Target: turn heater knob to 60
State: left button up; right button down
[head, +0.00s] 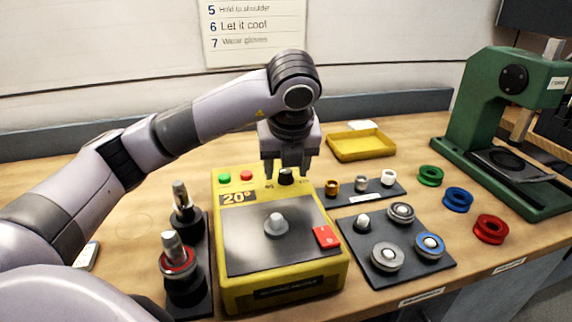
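The yellow heater (233,287) stands in the middle of the bench, with a dark plate on top and a display (238,197) reading 20°. Its dark knob (286,177) is at the back right of the top panel, partly hidden by my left gripper. My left gripper (287,174) points down right at the knob, its two fingers apart on either side of it. Whether the fingers touch the knob cannot be seen. A green button (224,178) and a red button (246,176) sit left of the knob. My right gripper is not in view.
A small metal part (276,224) and a red block (326,237) are on the heater. Dark holders with upright tools (183,213) stand left. A dark mat (374,270) with round parts lies right, near coloured rings (458,199) and a green press (476,110). A yellow tray (361,147) is behind.

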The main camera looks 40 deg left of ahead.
pick_arm(q)
jog(key=shift+r, duration=0.1)
jog(key=p+v, duration=0.2)
jog(key=v, duration=0.4)
jog(key=shift+r, duration=0.2)
jog(key=shift+s+d+r, duration=0.1)
jog(key=shift+s+r, duration=0.05)
jog(key=shift+r, duration=0.1)
jog(key=shift+s, duration=0.1)
dwell(0.3)
